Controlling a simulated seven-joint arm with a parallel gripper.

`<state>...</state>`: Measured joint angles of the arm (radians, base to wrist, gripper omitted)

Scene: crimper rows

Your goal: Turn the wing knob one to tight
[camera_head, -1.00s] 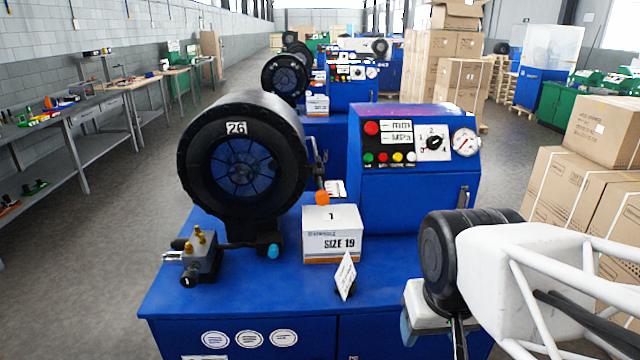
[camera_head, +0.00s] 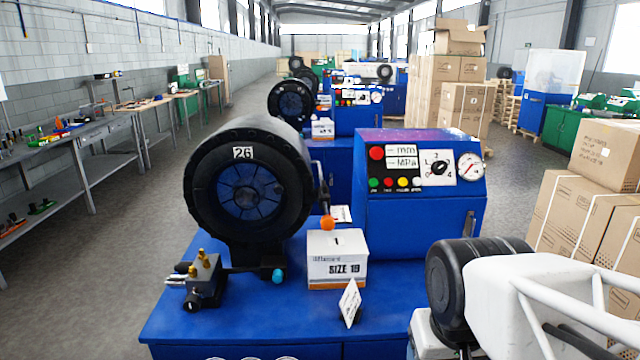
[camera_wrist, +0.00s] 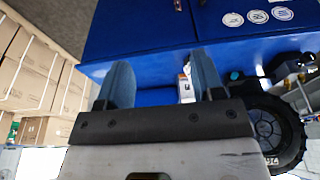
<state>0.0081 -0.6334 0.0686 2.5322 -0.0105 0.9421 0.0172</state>
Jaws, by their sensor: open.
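In the head view a dark valve block (camera_head: 207,284) with brass fittings sits on the left of the blue bench. A small black knob (camera_head: 193,301) is on its front; its wing shape and turn angle are too small to tell. The block also shows, inverted, at the right edge of the wrist view (camera_wrist: 292,66). My gripper (camera_wrist: 162,80) is open and empty in the wrist view, its two blue-grey fingers wide apart over the bench front. It is well away from the block. My arm shows at the lower right of the head view, with the fingertips out of sight.
The black crimper head (camera_head: 245,185) marked 26 stands behind the block. A SIZE 19 box (camera_head: 337,270), a white card (camera_head: 350,300) and the blue control cabinet (camera_head: 418,210) stand to the right. Cartons (camera_head: 590,210) are at the far right. The bench front is clear.

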